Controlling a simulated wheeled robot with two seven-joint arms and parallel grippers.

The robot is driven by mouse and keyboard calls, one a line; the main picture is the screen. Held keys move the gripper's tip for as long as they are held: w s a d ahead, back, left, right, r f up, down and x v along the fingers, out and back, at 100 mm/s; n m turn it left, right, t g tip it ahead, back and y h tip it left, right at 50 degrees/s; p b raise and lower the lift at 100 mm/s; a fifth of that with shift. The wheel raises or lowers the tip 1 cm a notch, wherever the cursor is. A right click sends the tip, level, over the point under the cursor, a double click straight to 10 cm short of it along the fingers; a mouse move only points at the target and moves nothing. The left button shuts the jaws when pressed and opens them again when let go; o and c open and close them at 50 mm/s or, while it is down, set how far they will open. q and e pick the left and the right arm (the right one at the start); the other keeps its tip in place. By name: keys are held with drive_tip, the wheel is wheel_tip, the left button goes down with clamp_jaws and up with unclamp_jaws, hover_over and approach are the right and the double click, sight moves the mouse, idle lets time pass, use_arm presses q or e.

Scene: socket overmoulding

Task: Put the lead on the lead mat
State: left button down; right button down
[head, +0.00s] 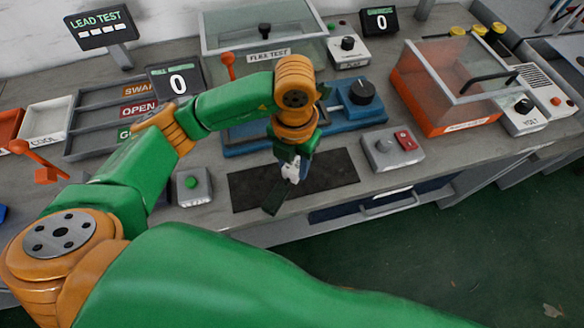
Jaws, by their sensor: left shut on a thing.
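My left gripper (284,186) points down over the dark mat (335,172), near its left part and front edge. It is shut on a small white and bluish piece (293,167), which seems to be the lead. The fingers hide much of the piece, and I cannot tell whether it touches the mat. The mat is a flat black rectangle at the front of the bench, and the part to the right of the gripper is bare. My right gripper is not in view.
A grey box with a green button (192,186) stands left of the mat, and a grey box with a knob and red switch (392,149) stands right. A blue fixture (355,113) lies behind. A sorting rack (88,125) and an orange clear-lidded box (440,110) flank it.

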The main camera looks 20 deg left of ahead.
sight(292, 169)
use_arm(q)
drive_tip(key=shift+w+a+f, duration=0.2)
drive_tip(key=shift+w+f, duration=0.1)
drive_tip(key=shift+f, duration=0.15)
drive_tip(key=f, duration=0.2)
drive_tip(key=f+p, duration=0.1)
drive_tip(key=shift+w+a+f, duration=0.1)
drive_tip(key=shift+w+f, duration=0.25)
drive_tip(key=shift+w, duration=0.05)
drive_tip(key=shift+s+f, duration=0.1)
drive_tip(key=shift+f, duration=0.25)
drive_tip(key=shift+c, duration=2.1)
unclamp_jaws()
drive_tip(key=shift+r, duration=0.1)
drive_tip(key=shift+r+p, duration=0.3)
drive_tip(key=shift+r, duration=0.05)
wheel_tip(292, 169, up, 12)
drive_tip(key=shift+f+b, duration=0.15)
drive_tip(key=shift+b, duration=0.2)
